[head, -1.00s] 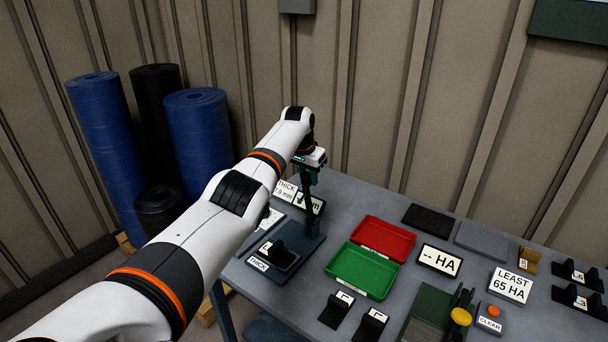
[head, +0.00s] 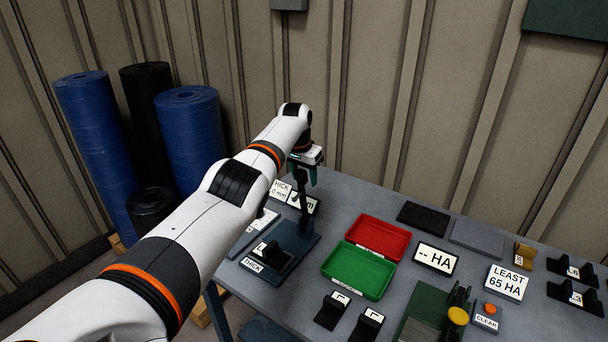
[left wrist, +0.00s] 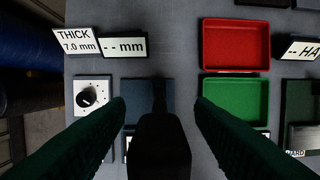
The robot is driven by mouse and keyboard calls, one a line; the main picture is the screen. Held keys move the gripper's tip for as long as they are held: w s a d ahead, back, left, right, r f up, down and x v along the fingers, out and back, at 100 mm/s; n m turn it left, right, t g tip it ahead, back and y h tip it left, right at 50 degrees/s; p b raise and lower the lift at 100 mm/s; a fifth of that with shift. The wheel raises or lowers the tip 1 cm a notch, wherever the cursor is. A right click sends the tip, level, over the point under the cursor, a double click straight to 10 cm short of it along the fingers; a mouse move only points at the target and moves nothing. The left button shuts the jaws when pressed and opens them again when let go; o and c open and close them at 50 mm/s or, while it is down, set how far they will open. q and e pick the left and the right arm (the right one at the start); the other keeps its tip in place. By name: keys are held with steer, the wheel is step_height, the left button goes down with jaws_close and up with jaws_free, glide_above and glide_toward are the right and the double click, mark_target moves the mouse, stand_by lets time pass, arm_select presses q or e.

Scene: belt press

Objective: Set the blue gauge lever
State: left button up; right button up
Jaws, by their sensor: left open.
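The blue gauge (head: 303,242) stands at the table's left end, with a dark upright post and a black block in front labelled THICK. In the left wrist view its blue base (left wrist: 141,88) lies below a dark upright part (left wrist: 160,140) between my fingers. I cannot tell which part is the lever. My left gripper (head: 305,178) is above the gauge, close to the top of the post. It is open; its fingers in the left wrist view (left wrist: 158,108) lie either side of the dark part, apart from it. My right gripper is not in view.
A THICK 7.0 mm card (left wrist: 77,41) and a "-- mm" display (left wrist: 124,45) stand behind the gauge. A dial plate (left wrist: 91,95) is left of it. A red tray (head: 380,237) and a green tray (head: 358,268) lie to its right. Blue rolls (head: 188,133) stand left of the table.

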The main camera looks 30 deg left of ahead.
arm_select(q)
steer(key=shift+r, duration=0.15)
steer(key=shift+r, duration=0.6)
steer(key=b+v, duration=0.2)
steer(key=v, duration=0.8)
steer(key=shift+s+a+r, duration=0.1)
steer(key=shift+s+r, duration=0.1)
steer(key=shift+f, duration=0.1)
